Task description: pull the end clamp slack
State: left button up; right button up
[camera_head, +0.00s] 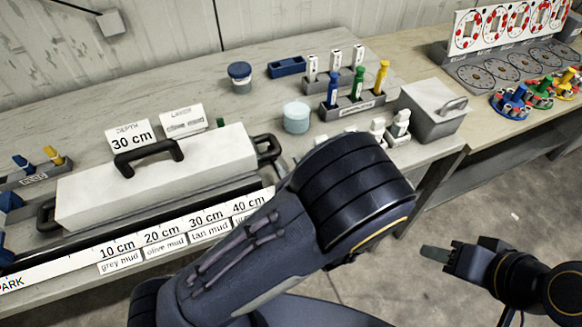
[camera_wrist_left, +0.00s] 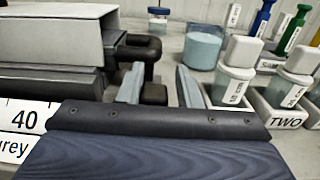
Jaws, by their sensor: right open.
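A long white box-like core cover (camera_head: 160,175) lies on the bench, with a black handle on top. A black loop-shaped clamp handle (camera_head: 267,148) sticks out at its right end. The handle also shows in the left wrist view (camera_wrist_left: 142,48), just beyond my fingertips. My left gripper (camera_wrist_left: 158,85) is open, its two grey fingers apart, one on the handle's near side; I cannot tell whether they touch it. In the head view my left arm hides this gripper. My right gripper (camera_head: 442,255) is open and empty, off the bench over the floor at the lower right.
A depth card (camera_head: 130,135) reads 30 cm. White-capped jars (camera_wrist_left: 235,75) stand close to the right of my left gripper. A grey lidded bin (camera_head: 430,108) sits at the bench's right end.

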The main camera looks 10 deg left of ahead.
pick_arm(q)
jog(key=b+v, duration=0.1)
jog(key=v, duration=0.6)
jog(key=shift+s+d, duration=0.15)
jog(key=shift+s, duration=0.1)
